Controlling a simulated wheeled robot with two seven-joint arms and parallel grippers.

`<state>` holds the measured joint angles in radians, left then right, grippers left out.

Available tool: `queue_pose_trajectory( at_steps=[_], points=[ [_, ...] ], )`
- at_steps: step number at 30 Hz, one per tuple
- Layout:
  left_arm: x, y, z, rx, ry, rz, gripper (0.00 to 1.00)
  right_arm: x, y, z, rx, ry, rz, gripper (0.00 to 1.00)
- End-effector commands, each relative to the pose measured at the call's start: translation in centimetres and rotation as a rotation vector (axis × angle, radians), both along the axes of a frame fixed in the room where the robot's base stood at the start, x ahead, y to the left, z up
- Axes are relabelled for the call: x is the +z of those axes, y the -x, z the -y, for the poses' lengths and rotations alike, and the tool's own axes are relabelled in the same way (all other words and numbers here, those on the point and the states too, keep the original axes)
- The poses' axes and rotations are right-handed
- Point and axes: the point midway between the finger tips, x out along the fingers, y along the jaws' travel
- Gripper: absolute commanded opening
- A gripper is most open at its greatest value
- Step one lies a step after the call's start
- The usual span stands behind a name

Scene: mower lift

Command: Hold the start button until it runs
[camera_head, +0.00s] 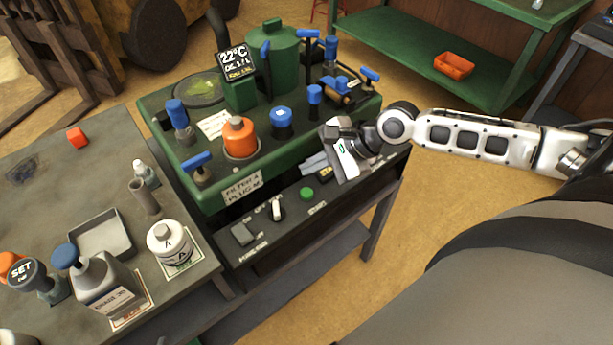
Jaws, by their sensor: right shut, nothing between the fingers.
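A green round button (307,193) sits on the dark front control panel (290,222) of the green machine (223,200). It is fully visible, with a small label below it that is too blurred to read surely. My right gripper (309,165) comes in from the right, shut and empty. Its grey fingertips are above and behind the button in the picture, and appear apart from it. A yellow label (326,173) beside the fingers is partly hidden by the hand. My left gripper is not in view.
A white-handled knob (277,209) and a grey switch (243,234) are left of the button. Blue-handled valves, an orange cap (239,136) and a display reading 22°C (236,62) stand on the machine. A workbench (50,180) with bottles and a tray (101,235) is at left.

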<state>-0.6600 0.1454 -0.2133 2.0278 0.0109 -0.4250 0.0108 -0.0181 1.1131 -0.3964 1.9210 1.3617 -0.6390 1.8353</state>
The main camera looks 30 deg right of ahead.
Motion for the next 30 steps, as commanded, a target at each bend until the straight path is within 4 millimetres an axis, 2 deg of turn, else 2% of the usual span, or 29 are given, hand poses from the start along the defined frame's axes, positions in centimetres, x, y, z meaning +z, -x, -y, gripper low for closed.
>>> queue_pose_trajectory(
  at_steps=[1, 5, 7, 12, 30],
  points=[
    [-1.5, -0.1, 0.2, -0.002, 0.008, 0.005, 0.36, -1.8, 0.0, 0.0, 0.002, 0.001, 0.002, 0.00],
    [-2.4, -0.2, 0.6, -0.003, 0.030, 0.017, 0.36, -3.1, 0.0, 0.0, 0.001, 0.001, 0.002, 0.00],
    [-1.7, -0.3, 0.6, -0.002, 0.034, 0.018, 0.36, -3.2, 0.0, 0.0, -0.001, -0.002, 0.000, 0.00],
    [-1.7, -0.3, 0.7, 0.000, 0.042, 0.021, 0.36, -4.4, 0.0, 0.0, -0.001, -0.002, 0.000, 0.00],
    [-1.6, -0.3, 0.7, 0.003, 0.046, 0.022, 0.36, -4.9, 0.0, 0.0, 0.000, 0.000, 0.001, 0.00]
  ],
)
